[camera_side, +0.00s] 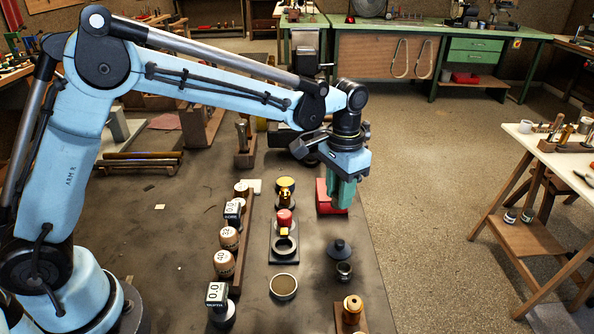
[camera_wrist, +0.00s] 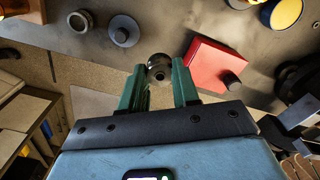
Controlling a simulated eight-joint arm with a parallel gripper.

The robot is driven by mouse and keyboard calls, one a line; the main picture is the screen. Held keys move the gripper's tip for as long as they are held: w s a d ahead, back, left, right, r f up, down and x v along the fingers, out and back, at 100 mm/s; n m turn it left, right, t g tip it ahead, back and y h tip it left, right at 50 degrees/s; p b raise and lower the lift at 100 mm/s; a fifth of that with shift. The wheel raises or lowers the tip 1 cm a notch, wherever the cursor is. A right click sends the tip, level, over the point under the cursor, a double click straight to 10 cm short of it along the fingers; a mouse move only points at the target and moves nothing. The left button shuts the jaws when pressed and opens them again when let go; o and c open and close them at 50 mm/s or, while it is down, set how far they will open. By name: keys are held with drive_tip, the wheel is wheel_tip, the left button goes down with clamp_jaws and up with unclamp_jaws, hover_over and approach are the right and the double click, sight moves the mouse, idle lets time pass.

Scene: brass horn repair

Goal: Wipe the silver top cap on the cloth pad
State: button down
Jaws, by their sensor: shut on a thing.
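My gripper (camera_side: 342,202) has green fingers and points down over the right part of the dark bench. In the wrist view my gripper (camera_wrist: 160,78) is shut on a small round silver-grey cap (camera_wrist: 159,66) with a dark centre, at its fingertips. In the side view the fingers hide the cap. A red block (camera_side: 322,196) sits just behind and left of the fingers; in the wrist view the red block (camera_wrist: 206,62) lies right of the cap, apart from it, with a dark round knob at one corner. I cannot tell whether this block is the cloth pad.
A dark disc with a stud (camera_side: 339,250) and a dark ring (camera_side: 344,271) stand in front of my gripper. A brass part (camera_side: 351,306) is nearer. Left are a red-topped part (camera_side: 284,217), a round dish (camera_side: 283,287) and a rack of labelled handles (camera_side: 229,238). The bench's right edge is close.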

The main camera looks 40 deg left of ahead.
drive_tip(key=shift+r, duration=0.35)
drive_tip(key=shift+a, duration=0.1)
drive_tip(key=a+n, duration=0.3)
drive_tip(key=a, duration=1)
drive_tip(key=n, duration=0.3)
approach(250, 185)
drive_tip(key=shift+s+f, duration=0.1)
drive_tip(key=shift+d+f, duration=0.1)
drive_tip(key=shift+f, duration=2.75)
drive_tip(key=shift+f, duration=0.15)
